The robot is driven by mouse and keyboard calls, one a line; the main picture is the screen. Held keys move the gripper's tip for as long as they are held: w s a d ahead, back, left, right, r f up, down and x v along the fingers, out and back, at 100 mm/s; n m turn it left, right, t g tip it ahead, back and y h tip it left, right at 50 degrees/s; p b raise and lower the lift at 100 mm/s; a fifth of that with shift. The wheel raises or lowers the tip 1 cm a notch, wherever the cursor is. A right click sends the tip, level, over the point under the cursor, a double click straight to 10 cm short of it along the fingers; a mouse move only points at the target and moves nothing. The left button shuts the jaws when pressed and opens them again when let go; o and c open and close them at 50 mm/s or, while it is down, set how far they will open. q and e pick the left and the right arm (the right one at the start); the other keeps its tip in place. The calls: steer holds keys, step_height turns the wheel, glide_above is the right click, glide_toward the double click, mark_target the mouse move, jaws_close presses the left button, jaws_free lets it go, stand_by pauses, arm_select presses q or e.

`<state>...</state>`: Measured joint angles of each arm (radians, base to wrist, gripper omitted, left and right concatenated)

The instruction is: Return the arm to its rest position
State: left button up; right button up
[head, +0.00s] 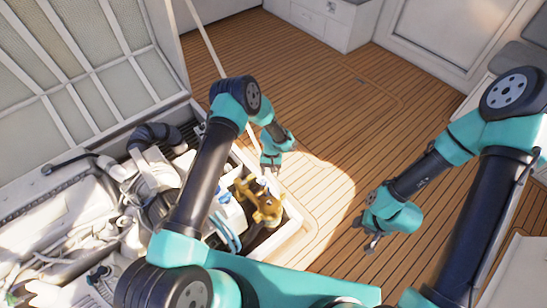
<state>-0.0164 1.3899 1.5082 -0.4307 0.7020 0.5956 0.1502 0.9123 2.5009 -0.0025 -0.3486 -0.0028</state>
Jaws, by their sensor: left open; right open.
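My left gripper (270,164) is at the end of the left arm, above the right part of the open engine hatch. It is open, and no object shows in it. It is close to a brass-coloured engine part (262,202) below it; whether they touch cannot be told. My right gripper (371,243) hangs above the wooden deck at the right. It is open and empty, apart from any object. My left arm hides part of the engine behind it.
The engine (75,218) with pipes and hoses fills the hatch at the left. The raised hatch lid (75,62) stands behind it, with a thin prop rod (205,38) beside it. The wooden deck (330,110) is clear. A white cabinet (322,22) stands at the back.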

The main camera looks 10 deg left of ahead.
arm_select(q)
steer(key=s+a+r+t+h, duration=0.1)
steer(key=s+a+r+t, duration=0.1)
steer(key=s+r, duration=0.5)
steer(key=s+a+r+t+h, duration=0.2)
steer(key=s+a+r, duration=0.3)
steer(key=s, duration=1)
step_height(320, 180, up, 3)
steer(key=shift+s+a+f+t, duration=0.1)
steer(key=shift+s+a+t, duration=0.15)
steer(key=shift+t, duration=0.45)
